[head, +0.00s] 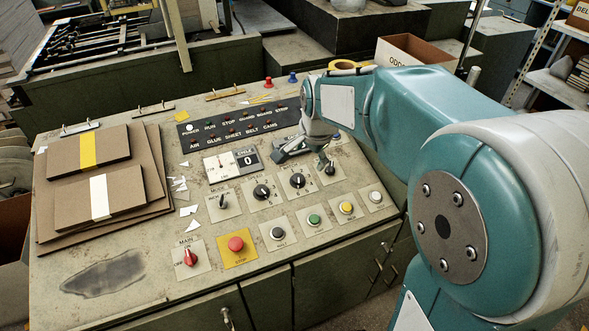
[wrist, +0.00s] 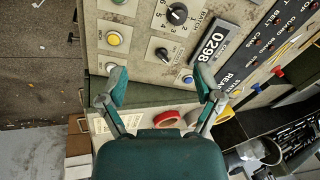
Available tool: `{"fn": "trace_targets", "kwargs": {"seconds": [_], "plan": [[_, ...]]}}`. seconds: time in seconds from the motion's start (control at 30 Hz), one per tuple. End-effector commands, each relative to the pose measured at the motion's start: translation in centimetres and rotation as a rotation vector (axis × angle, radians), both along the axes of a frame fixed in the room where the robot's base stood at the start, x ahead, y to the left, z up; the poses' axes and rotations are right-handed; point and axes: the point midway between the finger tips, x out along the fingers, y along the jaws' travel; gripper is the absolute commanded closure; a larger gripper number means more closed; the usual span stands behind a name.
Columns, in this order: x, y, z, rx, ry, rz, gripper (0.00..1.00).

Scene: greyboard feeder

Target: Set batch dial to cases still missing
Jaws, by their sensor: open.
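The batch dial, a black knob on a pale numbered plate, is on the console in the head view (head: 298,181) and at the top of the wrist view (wrist: 177,14). I cannot read its pointer setting. My gripper (head: 322,158) is open and empty over the console's right part. In the wrist view my gripper (wrist: 161,82) has its fingers spread, with the batch dial beyond them and no contact visible. A smaller black selector knob (wrist: 162,54) lies between the dial and my fingers. A counter reading 0298 (wrist: 212,47) is beside the dial; my gripper hides it in the head view.
The speed dial (head: 261,191) is left of the batch dial. Push buttons, including green (head: 314,219) and yellow (head: 346,208), line the front, with a red stop button (head: 236,244). Banded greyboard stacks (head: 95,200) lie left. An open carton (head: 410,50) stands behind.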

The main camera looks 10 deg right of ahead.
Motion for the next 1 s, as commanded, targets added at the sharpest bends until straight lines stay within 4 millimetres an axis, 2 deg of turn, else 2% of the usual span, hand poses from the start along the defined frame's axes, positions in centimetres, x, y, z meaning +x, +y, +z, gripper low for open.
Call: {"fn": "trace_targets", "kwargs": {"seconds": [0.03,0.1,0.3,0.43,0.67,1.0], "plan": [[1.5,0.0,-1.4,0.019,0.019,-0.056,0.16],[3.2,0.0,-2.9,0.046,0.035,-0.138,0.16],[7.1,0.0,-7.0,0.107,0.070,-0.338,0.16],[8.2,0.0,-8.4,0.127,0.080,-0.407,0.16],[8.8,0.0,-10.0,0.131,0.085,-0.426,0.16],[10.3,0.2,-16.0,0.130,0.085,-0.424,0.16]]}}
